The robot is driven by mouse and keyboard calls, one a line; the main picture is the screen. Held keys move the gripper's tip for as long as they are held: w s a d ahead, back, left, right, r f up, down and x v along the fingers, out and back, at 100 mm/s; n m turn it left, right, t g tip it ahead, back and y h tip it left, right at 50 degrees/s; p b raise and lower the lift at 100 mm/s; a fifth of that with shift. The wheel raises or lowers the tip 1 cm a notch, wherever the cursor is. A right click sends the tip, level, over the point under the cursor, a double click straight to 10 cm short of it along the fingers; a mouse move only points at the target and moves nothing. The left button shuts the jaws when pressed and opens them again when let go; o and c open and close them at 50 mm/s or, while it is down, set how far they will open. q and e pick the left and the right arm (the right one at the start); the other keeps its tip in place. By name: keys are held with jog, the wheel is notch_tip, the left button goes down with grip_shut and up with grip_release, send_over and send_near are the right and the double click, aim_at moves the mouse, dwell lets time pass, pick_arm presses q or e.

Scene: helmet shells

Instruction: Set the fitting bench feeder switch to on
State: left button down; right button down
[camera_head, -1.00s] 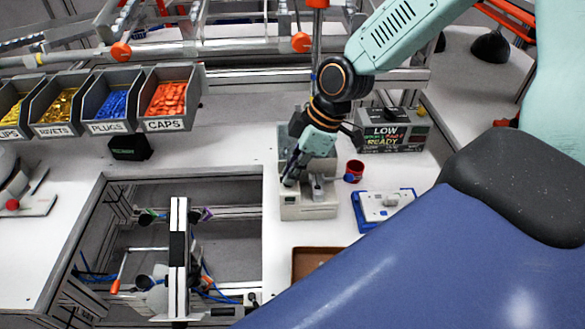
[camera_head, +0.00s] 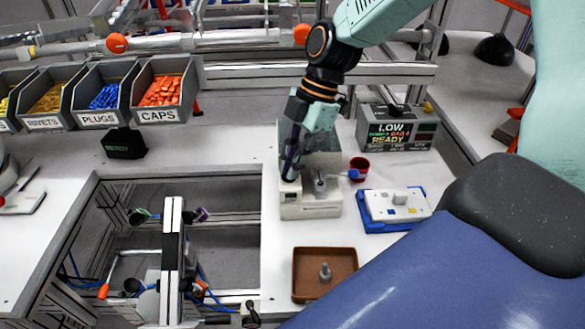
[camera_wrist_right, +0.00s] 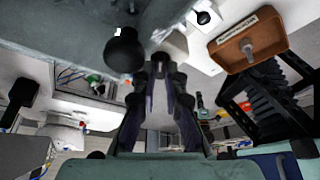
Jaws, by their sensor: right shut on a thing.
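The beige-grey feeder (camera_head: 310,207) stands on the white bench, right of the opening in the bench. My right gripper (camera_head: 289,177) points down at the left part of its top. In the right wrist view the two dark fingers (camera_wrist_right: 160,62) come together at their tips, shut on a small part there. The fingers mostly hide this part, which appears to be the feeder switch; its setting cannot be read. A black round knob (camera_wrist_right: 124,50) stands beside the fingertips in the wrist view. My left gripper is not in view.
A red cup (camera_head: 359,169), a blue-and-white fixture (camera_head: 396,207) and a grey display box (camera_head: 397,133) reading "LOW" and "READY" stand to the right. A brown tray (camera_head: 299,275) with a grey peg lies in front. Labelled bins (camera_head: 157,115) stand at back left.

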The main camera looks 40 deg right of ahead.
jog(key=n, duration=0.1)
jog(key=n+g, duration=0.1)
jog(key=n, duration=0.1)
jog(key=shift+w, duration=0.25)
jog(key=n+g+h, duration=0.1)
jog(key=n, duration=0.2)
jog(key=shift+w+r, duration=0.1)
jog(key=shift+w+a+n+g+h+p, duration=0.1)
jog(key=shift+n+g+h+p, duration=0.25)
jog(key=shift+n, duration=0.9)
jog(key=shift+w+a+n+g+h+p, duration=0.1)
jog(key=shift+n+g+h+p, duration=0.25)
jog(key=shift+n, duration=0.9)
jog(key=c, duration=1.8)
grip_release()
jog(key=shift+o, duration=0.5)
jog(key=shift+d, duration=0.1)
jog(key=v, duration=1.2)
